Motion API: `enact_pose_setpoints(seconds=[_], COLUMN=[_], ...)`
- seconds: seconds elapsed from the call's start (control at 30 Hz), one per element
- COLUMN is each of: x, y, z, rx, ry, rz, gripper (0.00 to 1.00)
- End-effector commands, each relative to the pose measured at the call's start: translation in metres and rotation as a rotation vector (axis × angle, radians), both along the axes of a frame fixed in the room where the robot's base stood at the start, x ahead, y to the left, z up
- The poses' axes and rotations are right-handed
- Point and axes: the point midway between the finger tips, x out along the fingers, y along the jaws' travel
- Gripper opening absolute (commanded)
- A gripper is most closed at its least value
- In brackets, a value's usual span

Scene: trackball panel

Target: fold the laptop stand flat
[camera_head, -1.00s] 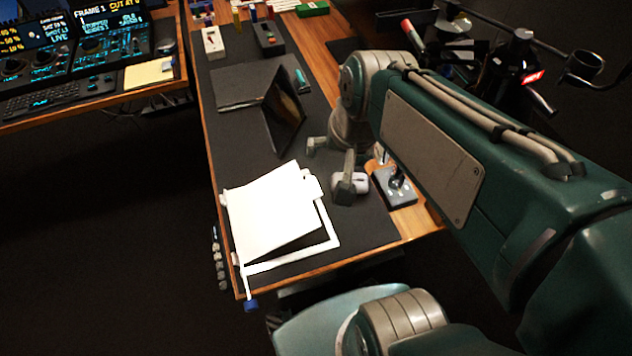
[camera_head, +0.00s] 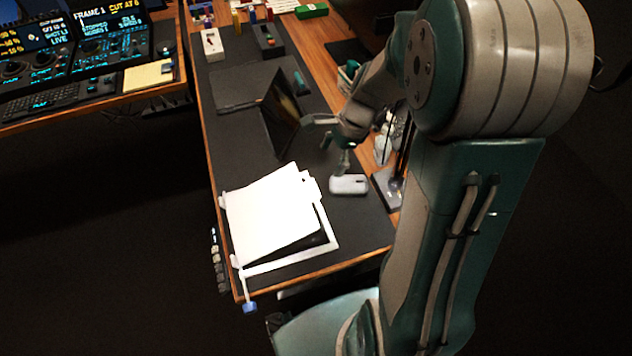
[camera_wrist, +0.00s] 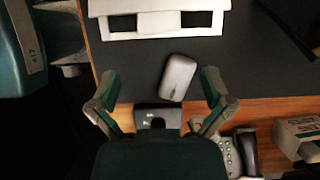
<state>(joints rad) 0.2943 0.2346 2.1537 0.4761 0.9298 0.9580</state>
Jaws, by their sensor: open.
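The laptop stand (camera_head: 272,215) is at the near end of the dark desk mat in the head view. Its white plate lies at a low slant over a white frame (camera_head: 300,261), with a narrow dark gap at the near right side. In the wrist view part of the stand (camera_wrist: 160,22) shows at the top edge. My gripper (camera_head: 328,143) is open and empty, beyond and right of the stand, apart from it. In the wrist view my gripper's fingertips (camera_wrist: 162,76) are spread wide, with a white mouse (camera_wrist: 178,77) seen between them.
The mouse (camera_head: 348,184) lies on the mat just right of the stand. A dark open folded panel (camera_head: 279,117) stands farther back. Bare mat (camera_head: 230,140) lies left of the panel.

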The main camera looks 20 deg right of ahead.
Motion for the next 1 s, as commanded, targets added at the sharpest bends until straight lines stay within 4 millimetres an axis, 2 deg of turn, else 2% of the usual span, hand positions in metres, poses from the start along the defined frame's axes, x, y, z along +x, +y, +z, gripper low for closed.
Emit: enact_pose_setpoints(seconds=[0.2, 0.43, 0.6, 0.87, 0.97, 1.0], x=[-0.002, -0.001, -0.001, -0.001, -0.001, -0.001], y=[0.016, 0.03, 0.035, 0.035, 0.035, 0.035], z=[-0.039, -0.072, -0.083, -0.084, -0.084, -0.084], rx=[0.001, 0.001, 0.0, -0.001, -0.001, -0.001], ry=[0.006, 0.004, 0.001, -0.001, 0.0, -0.001], rz=[0.003, 0.004, 0.004, 0.004, 0.003, 0.003], gripper=[1.0, 1.0, 1.0, 1.0, 0.6, 0.42])
